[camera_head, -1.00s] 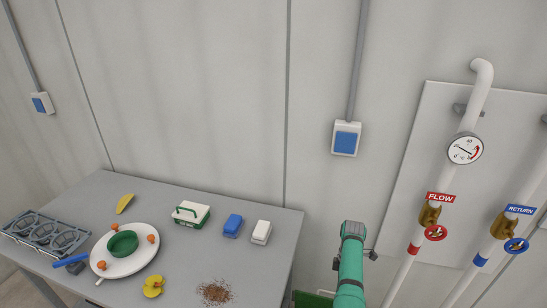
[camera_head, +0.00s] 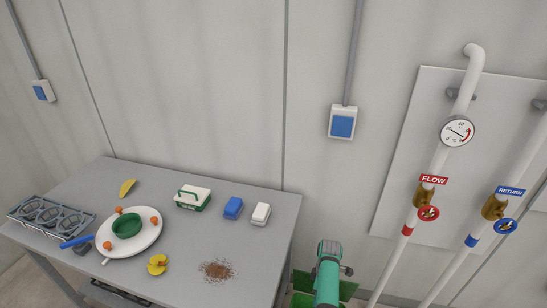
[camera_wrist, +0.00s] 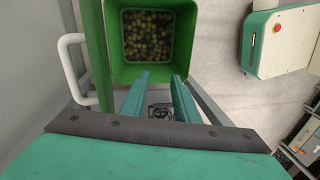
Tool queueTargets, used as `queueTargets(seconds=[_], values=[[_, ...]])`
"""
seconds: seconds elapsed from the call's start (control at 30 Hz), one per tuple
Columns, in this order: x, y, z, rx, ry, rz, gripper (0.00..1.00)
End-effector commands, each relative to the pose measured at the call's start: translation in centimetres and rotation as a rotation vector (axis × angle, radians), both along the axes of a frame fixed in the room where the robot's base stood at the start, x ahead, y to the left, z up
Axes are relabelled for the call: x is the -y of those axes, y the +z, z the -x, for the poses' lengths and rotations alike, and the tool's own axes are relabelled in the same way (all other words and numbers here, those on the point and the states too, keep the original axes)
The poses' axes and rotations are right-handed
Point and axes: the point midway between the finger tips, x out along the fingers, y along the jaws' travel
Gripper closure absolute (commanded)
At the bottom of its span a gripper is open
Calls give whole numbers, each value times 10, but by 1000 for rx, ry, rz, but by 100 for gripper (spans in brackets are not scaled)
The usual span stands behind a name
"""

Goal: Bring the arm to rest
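My teal arm (camera_head: 328,278) rises from the lower edge of the head view, right of the grey table. Its gripper cannot be made out there. In the wrist view my gripper (camera_wrist: 161,76) has two teal fingers, apart with nothing between them. Beyond the fingertips is a green square bin (camera_wrist: 190,68) holding small yellowish and dark bits. A green edge beside my arm in the head view may be this bin.
The grey table (camera_head: 262,210) bears a white plate (camera_head: 148,238) with a green bowl, a green-and-white box (camera_head: 193,198), a blue block (camera_head: 233,208), a white block (camera_head: 260,214) and brown crumbs (camera_head: 217,271). Pipes with a red valve (camera_head: 428,213) and blue valve (camera_head: 503,226) stand right.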

Motion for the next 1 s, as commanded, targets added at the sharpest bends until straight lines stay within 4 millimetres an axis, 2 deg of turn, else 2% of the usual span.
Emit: queueTargets(seconds=[0.03, 0.2, 0.3, 0.5, 0.77, 1.0], values=[[-12, -17, 7, 19, -13, 0, 72], [-48, -66, 28, 129, -105, 8, 72], [-68, -90, 43, 194, -164, 6, 72], [-109, -122, 79, 323, -283, -9, 72], [-150, -136, 136, 483, -441, -48, 72], [-173, -125, 190, 614, -580, -96, 72]])
